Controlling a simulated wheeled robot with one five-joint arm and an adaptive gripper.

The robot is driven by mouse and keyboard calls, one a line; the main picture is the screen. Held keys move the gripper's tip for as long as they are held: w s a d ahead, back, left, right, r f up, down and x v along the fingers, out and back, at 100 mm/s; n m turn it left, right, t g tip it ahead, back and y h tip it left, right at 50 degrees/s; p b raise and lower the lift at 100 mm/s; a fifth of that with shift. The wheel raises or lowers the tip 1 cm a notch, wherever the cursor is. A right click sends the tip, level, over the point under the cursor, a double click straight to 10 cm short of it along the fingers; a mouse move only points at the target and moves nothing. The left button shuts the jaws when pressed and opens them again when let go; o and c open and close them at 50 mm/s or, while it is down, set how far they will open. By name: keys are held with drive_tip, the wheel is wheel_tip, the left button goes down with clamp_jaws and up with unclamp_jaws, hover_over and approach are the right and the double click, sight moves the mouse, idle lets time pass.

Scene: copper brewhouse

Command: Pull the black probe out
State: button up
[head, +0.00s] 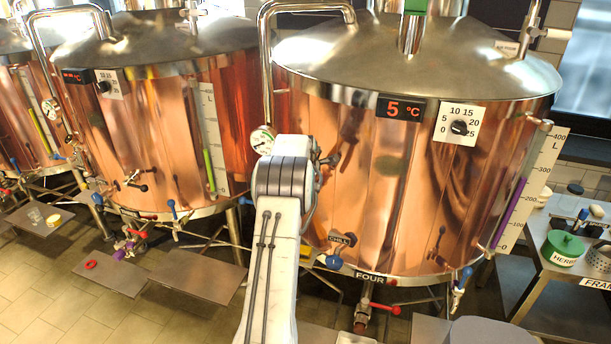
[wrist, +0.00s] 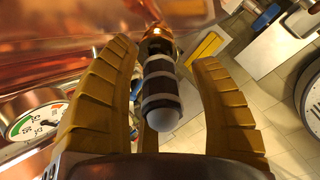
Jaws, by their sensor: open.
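The black probe (wrist: 161,85) shows in the wrist view as a dark cylinder with pale bands and a rounded whitish end towards me. Its far end meets a brass-coloured fitting (wrist: 157,44) on the copper tank wall. My gripper (wrist: 163,58) is open, with one ribbed yellow finger on each side of the probe. Gaps show between the probe and both fingers, the wider one on the right. In the head view my arm reaches the copper tank marked FOUR (head: 400,190) and hides the probe.
A dial gauge (wrist: 38,122) is close to the left finger; it also shows in the head view (head: 262,139). A blue-handled valve (head: 462,285) and red-handled valve (head: 378,310) sit low on the tank. A side table (head: 560,270) stands at right.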

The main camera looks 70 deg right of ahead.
drive_tip(key=shift+x, duration=1.1)
drive_tip(key=shift+c, duration=0.2)
clamp_jaws()
drive_tip(key=shift+f, duration=0.1)
drive_tip(key=shift+v, duration=0.8)
drive_tip(key=shift+w+b+v, duration=0.2)
drive_tip(key=shift+b+v, duration=0.15)
drive_tip(key=shift+v, duration=1.15)
drive_tip(key=shift+w+b+v, duration=0.2)
drive_tip(key=shift+b+v, duration=0.1)
drive_tip(key=shift+v, duration=1.2)
drive_tip(key=shift+a, duration=0.1)
